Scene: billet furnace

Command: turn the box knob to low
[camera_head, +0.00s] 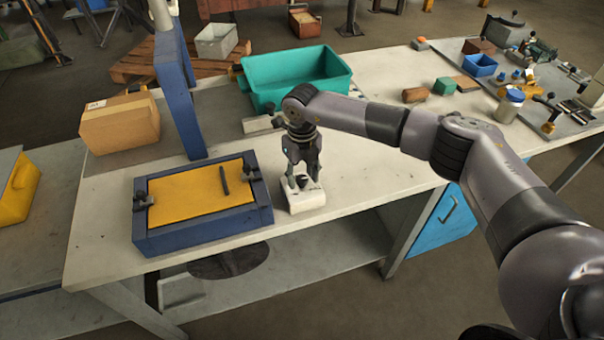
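The small white box (306,204) stands on the light workbench, to the right of a blue-framed tray. Its dark knob (301,181) is on top, partly hidden by my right gripper. My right gripper (302,176) points down over the box. Its two fingers are apart, one on each side of the knob. I cannot make out contact between the fingers and the knob, nor the knob's setting or any marks. My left gripper is not in view.
The blue-framed tray (144,222) with a yellow panel lies close on the left. A blue post (178,95) rises behind it. A teal bin (290,67) stands behind my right arm. Blocks and a jar (509,106) are at the right. The bench front near the box is clear.

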